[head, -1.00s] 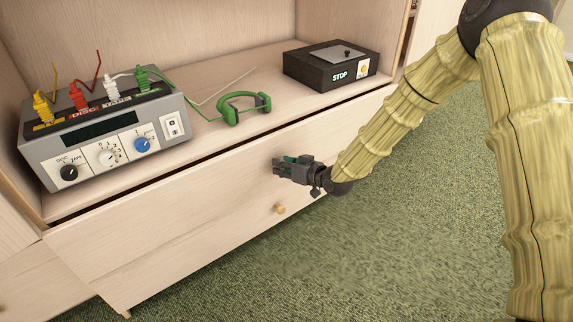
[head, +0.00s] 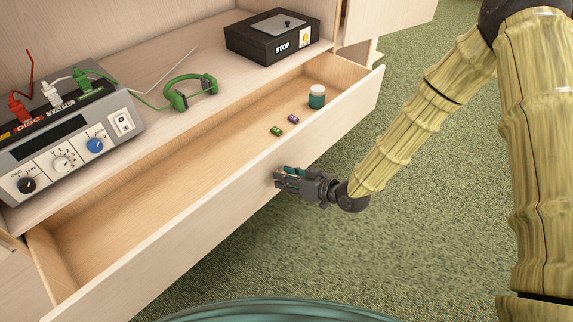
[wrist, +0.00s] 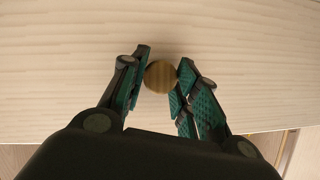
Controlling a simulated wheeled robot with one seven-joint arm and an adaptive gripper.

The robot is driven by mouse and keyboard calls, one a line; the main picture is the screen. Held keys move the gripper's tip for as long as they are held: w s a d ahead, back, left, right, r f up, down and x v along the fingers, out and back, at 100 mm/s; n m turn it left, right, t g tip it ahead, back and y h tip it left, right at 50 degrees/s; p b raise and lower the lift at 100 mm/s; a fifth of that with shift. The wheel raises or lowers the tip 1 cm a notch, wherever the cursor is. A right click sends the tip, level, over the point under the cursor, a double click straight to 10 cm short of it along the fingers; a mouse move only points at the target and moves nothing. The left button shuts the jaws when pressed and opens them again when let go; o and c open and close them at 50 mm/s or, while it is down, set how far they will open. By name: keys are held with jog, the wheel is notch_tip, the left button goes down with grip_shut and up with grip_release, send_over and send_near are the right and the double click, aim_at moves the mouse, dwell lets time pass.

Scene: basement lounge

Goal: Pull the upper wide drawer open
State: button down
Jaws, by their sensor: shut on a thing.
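The upper wide drawer (head: 170,225) is pulled well out of the cabinet, and its inside shows in the head view. My gripper (head: 280,176) is at the drawer's front face, on its outer side. In the wrist view the round wooden knob (wrist: 160,76) sits between the two fingertips, against the pale drawer front (wrist: 60,70). My gripper (wrist: 161,80) is shut on this knob. In the head view the fingers hide the knob.
In the drawer lie a jar with a white lid (head: 317,97), a green battery-like item (head: 277,131) and a purple one (head: 293,119). On the shelf above are a grey control box (head: 70,140), green headphones (head: 190,90) and a black STOP box (head: 270,38). Green carpet (head: 400,220) lies clear in front.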

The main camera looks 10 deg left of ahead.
jog(key=shift+s+d, duration=0.7)
jog(key=shift+d, duration=0.1)
jog(key=c, duration=1.1)
grip_release()
jog(key=v, duration=1.2)
jog(key=shift+w, duration=0.1)
